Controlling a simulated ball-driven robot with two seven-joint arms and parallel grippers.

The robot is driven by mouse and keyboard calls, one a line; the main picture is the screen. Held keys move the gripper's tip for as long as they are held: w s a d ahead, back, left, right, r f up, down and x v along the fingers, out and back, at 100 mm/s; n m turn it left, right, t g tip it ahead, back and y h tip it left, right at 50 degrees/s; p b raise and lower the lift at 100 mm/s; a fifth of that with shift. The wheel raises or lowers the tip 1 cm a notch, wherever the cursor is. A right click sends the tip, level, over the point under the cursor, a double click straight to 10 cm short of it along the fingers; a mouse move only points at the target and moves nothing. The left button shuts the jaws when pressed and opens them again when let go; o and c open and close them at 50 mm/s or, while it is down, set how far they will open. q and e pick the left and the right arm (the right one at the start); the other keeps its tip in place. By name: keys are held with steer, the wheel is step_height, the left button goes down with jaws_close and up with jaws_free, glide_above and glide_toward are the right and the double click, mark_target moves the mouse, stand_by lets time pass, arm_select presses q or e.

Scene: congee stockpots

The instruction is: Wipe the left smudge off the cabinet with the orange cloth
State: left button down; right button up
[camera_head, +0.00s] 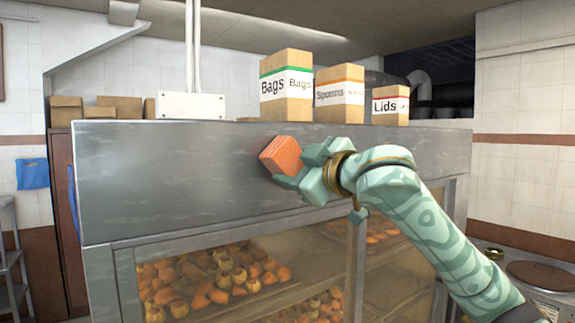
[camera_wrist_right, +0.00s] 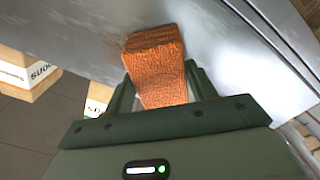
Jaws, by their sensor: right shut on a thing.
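The cabinet (camera_head: 160,175) is a grey metal case with a broad front panel above glass doors. The orange cloth (camera_head: 278,156) is a folded block in front of the middle of that panel; it also shows in the wrist view (camera_wrist_right: 158,70). My right gripper (camera_head: 295,168) is shut on the cloth, with a finger on each side of it. The cloth's far end is close to the metal; I cannot tell if it touches. I see faint pale streaks on the panel but cannot make out a distinct smudge. My left gripper is out of view.
Boxes marked Bags (camera_head: 285,100), Spoons (camera_head: 338,97) and Lids (camera_head: 390,106) stand on the cabinet top, with a white unit (camera_head: 190,106) to their left. Orange food on trays (camera_head: 210,280) shows behind the glass. The panel left of the cloth is clear.

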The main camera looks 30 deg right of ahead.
mark_target(278, 167)
steer(key=shift+w+d+p, duration=0.2)
steer(key=shift+d, duration=0.45)
steer(key=shift+w+d+p, duration=0.15)
steer(key=shift+d, duration=0.5)
steer(key=shift+w+d, duration=0.1)
steer(key=shift+d, duration=0.65)
steer(key=shift+d+r+p, duration=0.1)
steer(key=shift+d+p, duration=0.35)
steer(key=shift+p, duration=1.4)
steer(key=shift+a, duration=0.7)
steer(key=shift+s+a+p, duration=0.15)
steer(key=shift+a+p, duration=0.45)
steer(key=shift+a, duration=0.15)
steer(key=shift+s+a+p, duration=0.1)
steer(key=shift+a+p, duration=0.5)
steer(key=shift+a, duration=0.1)
steer(key=shift+s+a, duration=0.2)
steer(key=shift+a, duration=1.1)
steer(key=shift+s+a, duration=0.15)
steer(key=shift+a, duration=1.05)
steer(key=shift+d, duration=0.1)
